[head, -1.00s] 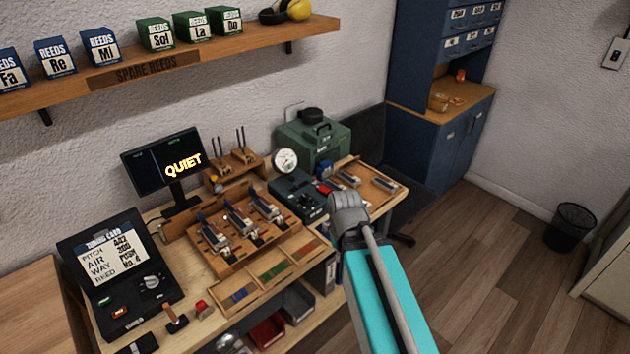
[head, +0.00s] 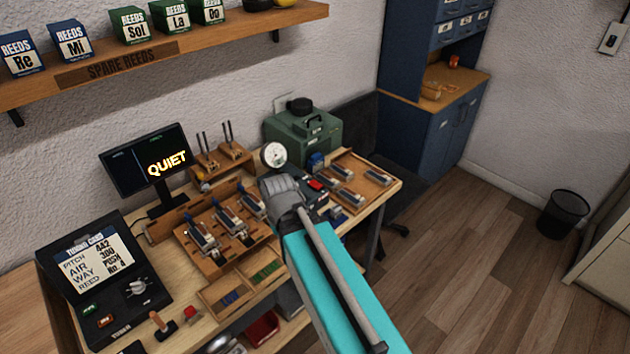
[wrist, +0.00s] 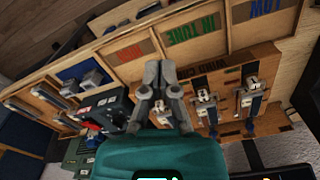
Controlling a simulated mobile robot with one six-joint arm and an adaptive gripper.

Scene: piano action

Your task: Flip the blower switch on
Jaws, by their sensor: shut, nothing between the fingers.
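A dark box with a round gauge (head: 274,155) and a red part (head: 316,184) stands on the bench; my arm hides much of it in the head view. A green case (head: 304,138) stands behind it. I cannot tell which part is the blower switch or how it is set. In the wrist view my gripper (wrist: 160,72) is shut and empty, above the bench beside the wooden reed rack. The dark box (wrist: 112,108) lies to the left of the fingers there, apart from them. My arm hides the fingers in the head view.
The rack with metal reeds (head: 222,232) and a tray of reeds (head: 372,180) flank the dark box. A monitor reading QUIET (head: 146,165) and a tuning card case (head: 105,275) stand at left. A wall switch plate (head: 613,40) is far right.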

